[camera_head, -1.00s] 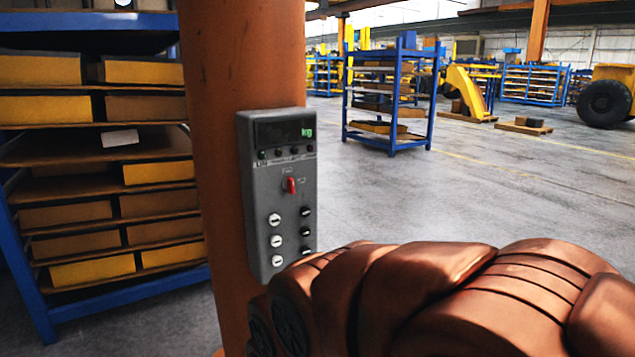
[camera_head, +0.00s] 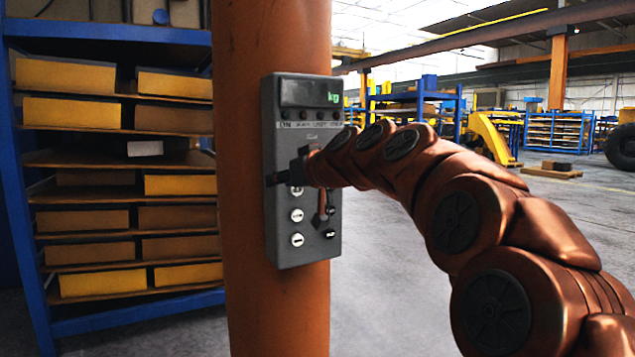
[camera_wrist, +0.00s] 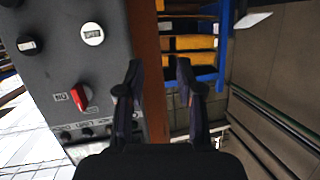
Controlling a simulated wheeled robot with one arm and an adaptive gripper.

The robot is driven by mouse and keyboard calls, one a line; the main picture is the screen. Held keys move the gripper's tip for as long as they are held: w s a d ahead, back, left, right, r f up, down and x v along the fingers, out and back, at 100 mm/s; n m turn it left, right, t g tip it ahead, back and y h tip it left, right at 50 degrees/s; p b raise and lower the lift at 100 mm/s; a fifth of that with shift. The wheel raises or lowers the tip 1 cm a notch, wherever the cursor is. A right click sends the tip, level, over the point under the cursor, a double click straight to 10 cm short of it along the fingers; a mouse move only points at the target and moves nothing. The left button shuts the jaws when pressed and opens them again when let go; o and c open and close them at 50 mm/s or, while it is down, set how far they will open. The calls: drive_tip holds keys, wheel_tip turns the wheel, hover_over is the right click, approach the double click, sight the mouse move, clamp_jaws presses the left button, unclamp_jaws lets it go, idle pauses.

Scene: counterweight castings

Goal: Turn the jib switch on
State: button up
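The jib switch is a small red handle (camera_wrist: 80,97) on a grey control box (camera_head: 303,255). The box is fixed to an orange column (camera_head: 245,200). In the wrist view, which is turned over, the handle stands nearly lengthwise in the picture, with a label that seems to read ON at its left. My gripper (camera_wrist: 160,75) is open and empty there, with both dark fingers to the right of the handle and apart from it. In the head view my gripper (camera_head: 290,173) is in front of the box and hides the switch.
White and black push buttons (camera_head: 297,215) sit low on the box, and a display with green "kg" (camera_head: 310,93) is at its top. A blue rack (camera_head: 25,200) with yellow and brown boxes stands left of the column. Open floor (camera_head: 385,270) lies to the right.

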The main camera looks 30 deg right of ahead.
drive_tip(key=d+r+m+t+h+b, duration=0.25)
drive_tip(key=d+r+b, duration=0.2)
drive_tip(key=d, duration=0.75)
drive_tip(key=w+d, duration=0.1)
drive_tip(key=w, duration=0.6)
drive_tip(key=shift+w+n+t+h+p, duration=0.15)
drive_tip(key=shift+n+t+h+p, duration=0.3)
drive_tip(key=shift+r, duration=0.1)
clamp_jaws()
